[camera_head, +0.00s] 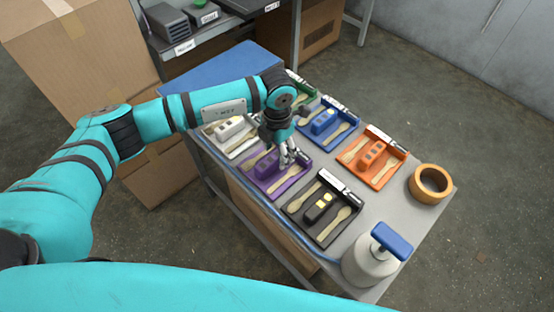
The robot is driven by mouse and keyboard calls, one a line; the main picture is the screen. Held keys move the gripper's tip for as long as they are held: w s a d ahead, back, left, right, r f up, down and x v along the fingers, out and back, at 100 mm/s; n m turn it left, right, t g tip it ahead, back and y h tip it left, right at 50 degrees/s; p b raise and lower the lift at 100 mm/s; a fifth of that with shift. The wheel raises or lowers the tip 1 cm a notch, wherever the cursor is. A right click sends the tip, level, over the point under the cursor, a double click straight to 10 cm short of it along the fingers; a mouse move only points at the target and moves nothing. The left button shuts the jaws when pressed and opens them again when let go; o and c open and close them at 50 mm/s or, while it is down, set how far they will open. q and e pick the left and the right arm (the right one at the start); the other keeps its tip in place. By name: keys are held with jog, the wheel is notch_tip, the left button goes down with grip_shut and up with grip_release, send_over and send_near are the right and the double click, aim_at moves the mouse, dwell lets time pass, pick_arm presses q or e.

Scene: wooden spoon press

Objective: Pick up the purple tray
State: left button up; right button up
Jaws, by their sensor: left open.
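The purple tray (288,186) lies on the grey table, between the white tray and the black tray. A wooden spoon and a purple block lie in it. My left gripper (290,158) is open, fingers pointing down, over the upper right part of the purple tray, and it hides that part. I cannot tell whether the fingers touch the tray. My right gripper does not show.
Around it are a white tray (244,152), a black tray (325,236), a blue tray (345,110), an orange tray (388,178) and a partly hidden green tray (302,84). An orange ring (414,188) and a blue-handled press (372,262) stand at the right. Cardboard boxes (100,60) stand at left.

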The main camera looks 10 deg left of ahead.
aim_at(277, 154)
pick_arm(q)
jog(key=shift+f, duration=1.55)
jog(key=shift+c, duration=0.4)
grip_shut()
